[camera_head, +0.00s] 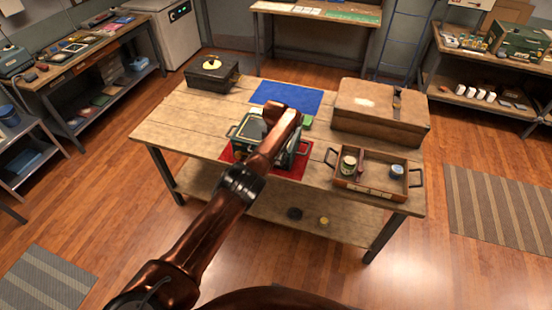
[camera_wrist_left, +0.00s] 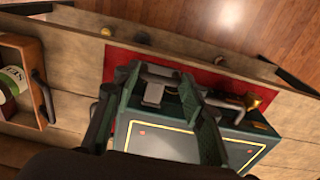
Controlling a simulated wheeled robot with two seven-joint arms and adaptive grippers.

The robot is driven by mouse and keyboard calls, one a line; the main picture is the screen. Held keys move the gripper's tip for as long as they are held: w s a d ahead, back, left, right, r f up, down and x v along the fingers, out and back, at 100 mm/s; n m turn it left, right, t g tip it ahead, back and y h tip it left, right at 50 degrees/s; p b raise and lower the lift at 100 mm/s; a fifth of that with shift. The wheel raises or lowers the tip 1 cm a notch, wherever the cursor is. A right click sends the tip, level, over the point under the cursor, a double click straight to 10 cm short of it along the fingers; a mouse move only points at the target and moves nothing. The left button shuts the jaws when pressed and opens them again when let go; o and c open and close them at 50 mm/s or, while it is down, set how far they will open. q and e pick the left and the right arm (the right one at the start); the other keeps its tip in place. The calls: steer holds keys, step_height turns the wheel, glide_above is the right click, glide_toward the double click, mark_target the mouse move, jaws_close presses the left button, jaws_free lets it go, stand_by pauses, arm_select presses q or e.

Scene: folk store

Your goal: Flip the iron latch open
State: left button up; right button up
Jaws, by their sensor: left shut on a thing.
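A dark green box with yellow trim (camera_head: 246,129) sits on the red mat (camera_head: 231,155), partly covered by my left arm in the head view. It also shows in the wrist view (camera_wrist_left: 160,141), with the grey iron latch (camera_wrist_left: 152,93) on its edge. My left gripper (camera_wrist_left: 160,78) has its fingers on either side of the latch and is shut on it. The exact contact at the fingertips is hard to make out. In the head view the arm hides the fingers and latch. My right gripper is not in view.
A wooden tray with jars (camera_head: 370,187) and a brown case (camera_head: 380,112) stand right of the box. A black box (camera_head: 212,72) stands at the back left, near a blue mat (camera_head: 287,96). The table's (camera_head: 177,130) left part is clear. A brass piece (camera_wrist_left: 253,101) is beside the latch.

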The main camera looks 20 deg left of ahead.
arm_select(q)
steer(key=o, duration=0.9)
steer(key=shift+d+r, duration=0.1)
steer(key=shift+r, duration=0.6)
steer(key=r, duration=1)
steer(key=shift+s+a+r, duration=0.2)
steer(key=shift+s+r, duration=0.05)
steer(key=shift+s, duration=0.15)
steer(key=shift+f, duration=0.1)
